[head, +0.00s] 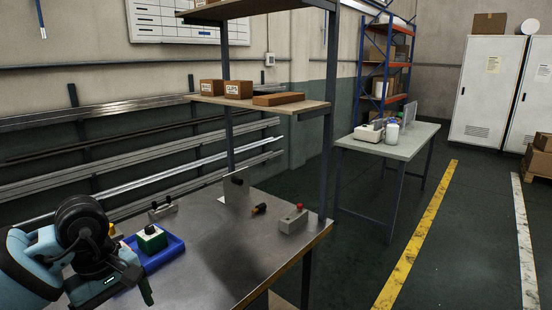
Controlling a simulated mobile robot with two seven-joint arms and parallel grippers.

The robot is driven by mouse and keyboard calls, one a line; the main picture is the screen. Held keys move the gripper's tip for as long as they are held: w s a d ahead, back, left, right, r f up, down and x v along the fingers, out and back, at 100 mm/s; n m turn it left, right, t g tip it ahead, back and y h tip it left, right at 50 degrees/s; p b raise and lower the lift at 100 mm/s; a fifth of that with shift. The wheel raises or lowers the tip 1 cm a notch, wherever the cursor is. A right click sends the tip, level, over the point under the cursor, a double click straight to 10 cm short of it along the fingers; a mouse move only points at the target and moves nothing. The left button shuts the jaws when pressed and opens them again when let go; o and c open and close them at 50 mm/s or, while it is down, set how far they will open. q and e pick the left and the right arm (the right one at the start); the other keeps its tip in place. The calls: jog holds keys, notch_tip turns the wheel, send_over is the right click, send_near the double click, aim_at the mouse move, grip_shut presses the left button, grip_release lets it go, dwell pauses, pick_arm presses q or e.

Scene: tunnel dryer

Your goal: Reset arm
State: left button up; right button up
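My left arm comes in from the left edge, over the near left part of the metal workbench (222,262). Its gripper (144,293) points down beside the blue tray (172,252); the fingers are small and partly hidden, so their opening cannot be told. A green and white box with a dark knob (151,239) sits in the tray. A grey block with a red top (293,219) stands near the bench's right edge. My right gripper is out of view.
An upright metal plate with a black knob (236,187), a small grey fixture (162,209) and a black-orange item (259,209) are on the bench. A shelf (290,109) with boxes rises behind. Another table (395,143) stands beyond. The bench's front middle is clear.

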pick_arm(q)
jog(key=s+d+f+n+h+p, duration=0.1)
jog(key=s+d+n+h, duration=0.45)
jog(key=d+h, duration=0.45)
jog(key=s+d+f+n+h+p, duration=0.1)
jog(key=s+d+n+h, duration=0.3)
jog(key=d+n+h, duration=0.6)
jog(key=a+f+n+t+y, duration=0.4)
jog(key=f+n+t+y, duration=0.35)
jog(key=n, duration=0.85)
jog(key=a+f+n+t+y, duration=0.3)
jog(key=f+n+t+y, duration=0.45)
jog(key=n, duration=0.75)
jog(key=s+a+f+n+g+y, duration=0.2)
jog(key=s+f+n, duration=0.4)
jog(key=s, duration=0.3)
jog(key=s+a+f+n+g+y+p, duration=0.1)
jog(key=s+a+f+n+g+y, duration=0.1)
jog(key=s+f+n, duration=0.4)
jog(key=s+a+f+g, duration=0.1)
jog(key=s+f+g, duration=0.1)
jog(key=s, duration=0.2)
jog(key=shift+a+n, duration=0.35)
jog(key=shift+a, duration=0.05)
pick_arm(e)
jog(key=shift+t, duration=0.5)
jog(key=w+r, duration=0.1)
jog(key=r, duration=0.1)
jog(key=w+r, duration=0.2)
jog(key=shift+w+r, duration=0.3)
